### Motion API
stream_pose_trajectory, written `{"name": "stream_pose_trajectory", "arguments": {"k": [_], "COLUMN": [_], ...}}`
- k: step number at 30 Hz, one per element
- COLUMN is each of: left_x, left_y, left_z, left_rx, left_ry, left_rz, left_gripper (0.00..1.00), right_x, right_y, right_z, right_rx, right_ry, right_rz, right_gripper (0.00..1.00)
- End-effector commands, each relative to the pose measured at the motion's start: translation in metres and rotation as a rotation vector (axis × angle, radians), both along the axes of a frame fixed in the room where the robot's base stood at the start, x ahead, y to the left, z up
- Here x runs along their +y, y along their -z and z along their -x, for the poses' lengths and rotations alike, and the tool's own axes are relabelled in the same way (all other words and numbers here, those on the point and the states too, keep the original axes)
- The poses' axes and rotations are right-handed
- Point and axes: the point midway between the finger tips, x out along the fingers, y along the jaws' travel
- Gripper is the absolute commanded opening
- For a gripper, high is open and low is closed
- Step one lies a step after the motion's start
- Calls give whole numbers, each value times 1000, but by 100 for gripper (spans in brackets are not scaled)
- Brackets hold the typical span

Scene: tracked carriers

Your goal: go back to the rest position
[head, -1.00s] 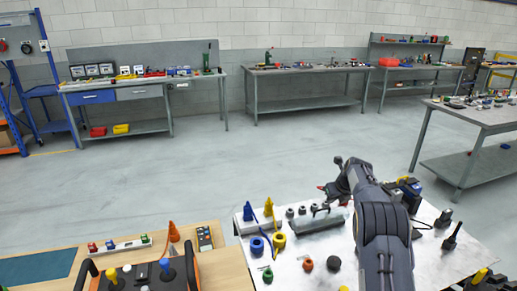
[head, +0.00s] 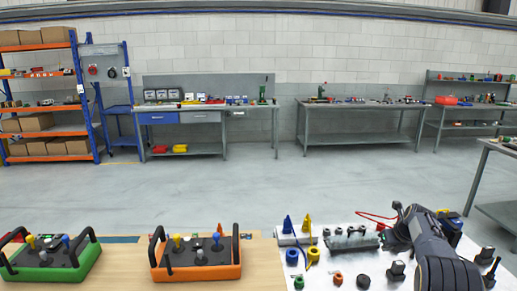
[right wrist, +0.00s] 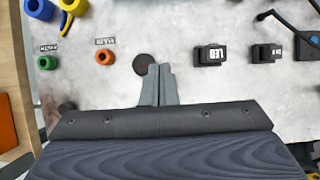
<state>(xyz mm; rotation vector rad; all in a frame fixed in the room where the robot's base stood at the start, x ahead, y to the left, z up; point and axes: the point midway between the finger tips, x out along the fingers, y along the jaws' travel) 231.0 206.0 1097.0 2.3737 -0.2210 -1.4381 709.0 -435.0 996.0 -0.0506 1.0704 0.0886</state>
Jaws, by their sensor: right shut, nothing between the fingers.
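My right gripper (right wrist: 158,85) shows in the right wrist view, its two grey fingers together with nothing between them. It is over the white speckled table top (right wrist: 95,85), near a dark round knob (right wrist: 143,64). I cannot tell its height above the top. In the head view my right arm (head: 438,250) reaches over the right part of that table and hides some of it; its fingers are hard to make out there. My left gripper is not in view.
Blue (head: 292,256) and yellow (head: 313,254) rings and several small parts lie on the white table. Orange (head: 230,270) and green (head: 80,268) control boxes stand on the wooden table to the left. Open floor (head: 200,190) lies beyond, before the workbenches.

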Motion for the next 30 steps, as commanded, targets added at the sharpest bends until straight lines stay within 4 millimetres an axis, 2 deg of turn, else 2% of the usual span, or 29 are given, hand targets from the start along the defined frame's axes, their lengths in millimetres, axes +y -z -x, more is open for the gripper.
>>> {"name": "stream_pose_trajectory", "arguments": {"k": [1,11,17,20,23,27,30], "left_x": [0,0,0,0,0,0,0], "left_y": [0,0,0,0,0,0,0], "left_z": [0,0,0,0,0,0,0], "left_rx": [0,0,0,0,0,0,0], "left_ry": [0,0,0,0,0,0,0], "left_rz": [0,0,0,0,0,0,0], "left_gripper": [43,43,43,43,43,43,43], "right_x": [-2,-3,5,14,32,73,106], "right_y": [-9,-43,-78,-100,-125,-157,-169], "right_z": [3,33,68,94,131,202,257], "right_rx": [-9,-26,-59,-86,-130,-224,-301], "right_ry": [-14,-169,-354,-488,-673,-1030,-1301], "right_rz": [7,60,122,167,234,384,521], "right_gripper": [0,0,0,0,0,0,0]}}
